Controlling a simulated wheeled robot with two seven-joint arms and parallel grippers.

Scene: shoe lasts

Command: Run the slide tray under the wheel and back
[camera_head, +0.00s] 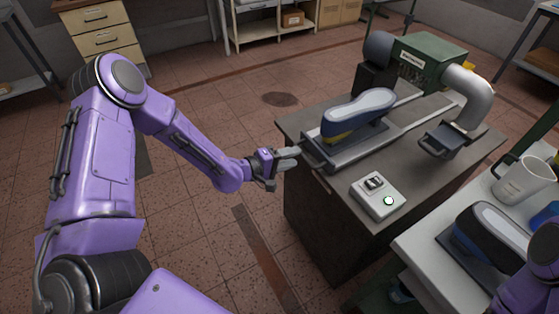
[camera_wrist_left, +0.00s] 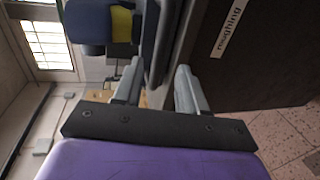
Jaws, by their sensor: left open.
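The slide tray (camera_head: 345,154) lies on its rails on top of the dark bench, with a blue, grey-soled shoe last (camera_head: 357,113) on it. The green machine (camera_head: 428,58) with a dark drum-like wheel housing (camera_head: 379,48) stands behind it. My left gripper (camera_head: 287,158) is open at the tray's near left end. In the left wrist view, the open fingers (camera_wrist_left: 158,88) stand either side of the tray's grey end bar (camera_wrist_left: 165,42); I cannot tell whether they touch it. My right gripper is out of view; only a purple part of that arm shows at lower right.
A white table at right holds a mug (camera_head: 524,180) and another dark blue last (camera_head: 490,235). A grey pipe (camera_head: 469,97) runs down from the machine. The tiled floor at left is clear.

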